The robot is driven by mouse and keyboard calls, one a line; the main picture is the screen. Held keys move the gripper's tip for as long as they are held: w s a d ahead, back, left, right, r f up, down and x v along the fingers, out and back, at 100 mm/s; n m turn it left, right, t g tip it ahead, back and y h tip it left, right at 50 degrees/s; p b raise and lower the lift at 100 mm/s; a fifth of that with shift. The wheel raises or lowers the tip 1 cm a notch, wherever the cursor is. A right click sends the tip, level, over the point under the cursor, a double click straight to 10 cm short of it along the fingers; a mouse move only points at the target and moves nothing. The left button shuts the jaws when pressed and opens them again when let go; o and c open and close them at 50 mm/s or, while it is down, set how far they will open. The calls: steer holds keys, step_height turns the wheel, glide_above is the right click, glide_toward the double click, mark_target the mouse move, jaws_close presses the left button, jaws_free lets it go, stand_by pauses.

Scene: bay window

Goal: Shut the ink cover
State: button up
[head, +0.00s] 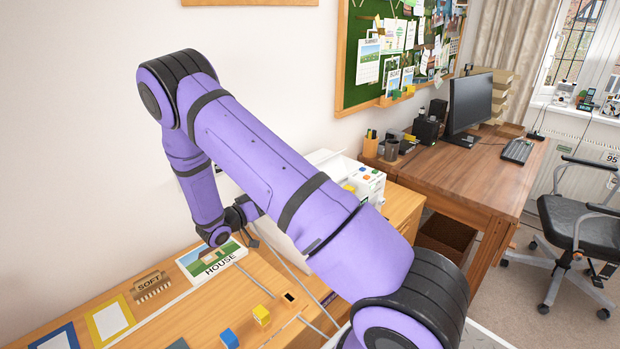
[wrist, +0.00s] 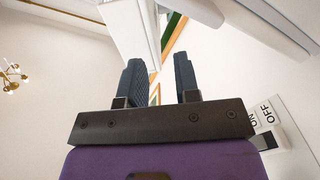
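A white machine (head: 371,190) with small coloured marks stands on the wooden furniture against the wall, largely hidden behind my arm. I take it to be the printer with the ink cover, but I cannot single out the cover in the head view. In the wrist view, a white tilted panel (wrist: 131,28) rises beyond the fingers and another white part (wrist: 265,22) is at the upper right; either may belong to the machine. My gripper (wrist: 160,78) is open, with a clear gap between its fingers and nothing seen in it. In the head view it is mostly hidden beside the machine's left side.
A switch labelled ON and OFF (wrist: 268,124) is right of my gripper. A monitor (head: 470,103) stands on the farther desk.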

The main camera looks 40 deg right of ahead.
steer(key=shift+s+a, duration=0.1)
steer(key=shift+a, duration=2.05)
steer(key=s+a+r+n+g+y, duration=0.1)
steer(key=s+r+g+y, duration=0.1)
steer(key=s+r+y, duration=0.65)
steer(key=s+a+r+n+g+y, duration=0.15)
steer(key=s+r, duration=0.45)
steer(key=r, duration=0.8)
steer(key=s+a+r+n+t+y, duration=0.4)
steer(key=s+r, duration=0.2)
steer(key=s, duration=0.3)
steer(key=s+a+r+n+t+y, duration=0.4)
steer(key=s+r, duration=0.2)
steer(key=s, duration=0.3)
steer(key=shift+s, duration=0.2)
steer(key=shift+c, duration=0.4)
